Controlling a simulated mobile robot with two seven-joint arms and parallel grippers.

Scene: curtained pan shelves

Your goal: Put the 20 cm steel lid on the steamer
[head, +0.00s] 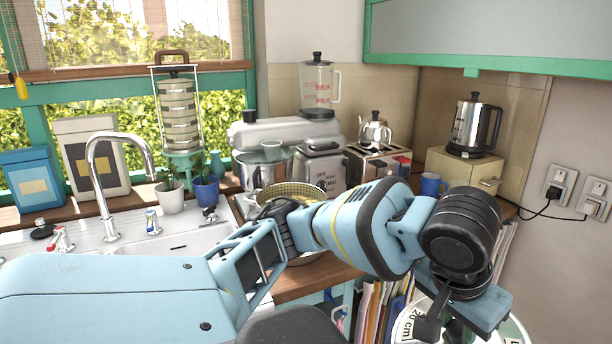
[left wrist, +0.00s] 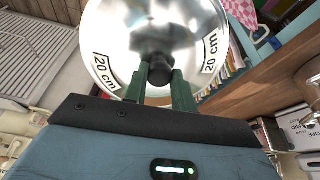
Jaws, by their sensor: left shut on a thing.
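The steel lid (left wrist: 120,30) is shiny and round, with white "20 cm" labels near its rim. In the left wrist view my left gripper (left wrist: 160,82) is shut on its dark knob. In the head view part of the lid (head: 406,324) shows at the bottom right, below my left gripper (head: 468,318), whose fingers are mostly hidden. A round vessel with a perforated, brassy inside (head: 292,188) stands behind my left arm near the counter's front and appears to be the steamer. My arm hides much of it. My right gripper is not in view.
A sink with a tall tap (head: 100,170) is at the left. A toaster (head: 378,165), mixer (head: 290,132), kettle (head: 474,125) and blue mug (head: 431,184) crowd the back of the counter. Books (head: 372,310) stand upright below the counter, near the lid.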

